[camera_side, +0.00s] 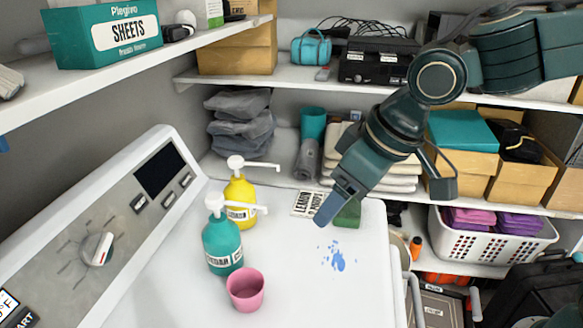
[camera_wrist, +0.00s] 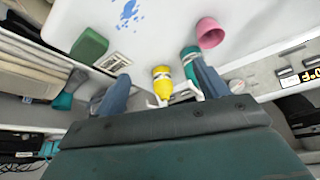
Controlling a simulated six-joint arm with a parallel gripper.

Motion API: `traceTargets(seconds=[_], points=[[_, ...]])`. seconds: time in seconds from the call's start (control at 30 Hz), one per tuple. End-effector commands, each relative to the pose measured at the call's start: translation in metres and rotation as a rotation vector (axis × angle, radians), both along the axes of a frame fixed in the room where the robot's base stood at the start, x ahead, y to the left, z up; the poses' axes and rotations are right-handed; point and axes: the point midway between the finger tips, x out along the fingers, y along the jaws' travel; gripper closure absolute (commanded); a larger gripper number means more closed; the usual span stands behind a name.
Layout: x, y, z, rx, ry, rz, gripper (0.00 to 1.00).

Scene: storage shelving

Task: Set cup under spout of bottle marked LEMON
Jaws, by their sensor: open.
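A pink cup (camera_side: 245,291) stands upright and empty on the white machine top, in front of a teal pump bottle (camera_side: 222,247). A yellow pump bottle (camera_side: 239,192) stands behind the teal one. Both have white spouts pointing right; their labels are too small to read surely. My gripper (camera_side: 384,203) is open and empty above the top's back right, apart from the cup. In the wrist view the yellow bottle (camera_wrist: 162,82) shows between the fingers; the cup (camera_wrist: 210,34) is beyond the right finger.
A green sponge (camera_side: 348,214) lies near the card, partly behind a finger. Blue spill marks (camera_side: 337,259) are on the top at right. A sloped control panel (camera_side: 100,245) borders the left. Shelves with towels and boxes (camera_side: 468,165) stand behind. The front right top is clear.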

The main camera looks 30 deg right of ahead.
Motion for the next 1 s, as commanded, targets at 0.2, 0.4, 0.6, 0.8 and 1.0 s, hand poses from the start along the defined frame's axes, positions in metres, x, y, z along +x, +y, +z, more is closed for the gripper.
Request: traceTargets(seconds=[0.2,0.4,0.6,0.8,1.0], points=[[-0.026,-0.079,0.019,0.01,-0.016,-0.105,0.27],[-0.062,-0.135,0.024,0.013,-0.029,-0.194,0.27],[-0.104,-0.177,0.02,0.009,-0.045,-0.281,0.27],[-0.138,-0.199,0.011,0.002,-0.056,-0.344,0.27],[-0.151,-0.206,0.006,-0.001,-0.059,-0.367,0.27]])
